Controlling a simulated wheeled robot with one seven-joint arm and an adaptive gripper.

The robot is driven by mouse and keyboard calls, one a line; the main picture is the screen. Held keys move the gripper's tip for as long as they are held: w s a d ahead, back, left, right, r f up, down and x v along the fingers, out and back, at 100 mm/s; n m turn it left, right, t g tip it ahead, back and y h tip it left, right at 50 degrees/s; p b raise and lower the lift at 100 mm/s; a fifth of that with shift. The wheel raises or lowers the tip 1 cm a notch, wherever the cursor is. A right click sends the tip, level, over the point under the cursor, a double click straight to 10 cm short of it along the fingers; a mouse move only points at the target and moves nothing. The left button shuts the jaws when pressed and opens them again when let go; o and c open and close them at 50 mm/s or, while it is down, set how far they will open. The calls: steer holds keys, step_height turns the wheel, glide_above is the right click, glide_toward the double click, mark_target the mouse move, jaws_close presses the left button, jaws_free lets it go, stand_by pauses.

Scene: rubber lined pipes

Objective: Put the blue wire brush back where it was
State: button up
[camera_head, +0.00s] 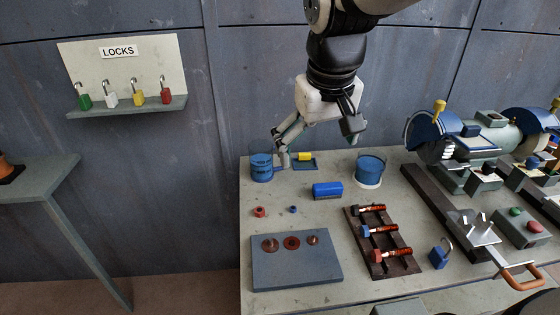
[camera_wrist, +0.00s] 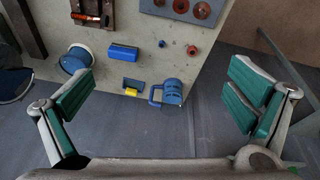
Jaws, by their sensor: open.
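A blue block-shaped thing (camera_head: 327,190) lies on the bench behind the rack of red-handled tools; it looks like the wire brush, but its bristles are too small to make out. It also shows in the wrist view (camera_wrist: 123,52), at the upper left between the fingers. My gripper (camera_head: 318,145) is open and empty above the back of the bench. In the wrist view its green-padded fingers (camera_wrist: 165,85) are wide apart, with nothing between them. One finger shows close to the blue mug in the head view, and I cannot tell whether they touch.
The blue mug (camera_head: 261,167) stands at the bench's back left corner, beside a small blue tray (camera_head: 313,167) with a yellow piece (camera_head: 305,156). A blue pot (camera_head: 370,170), a tool rack (camera_head: 351,228) and a grey plate (camera_head: 275,275) are nearby. Grinders (camera_head: 435,130) fill the right.

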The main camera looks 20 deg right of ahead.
steer(key=s+a+n+t+y, duration=0.1)
steer(key=s+a, duration=0.4)
steer(key=s, duration=0.7)
steer(key=shift+f+t, duration=0.25)
steer(key=shift+t, duration=0.25)
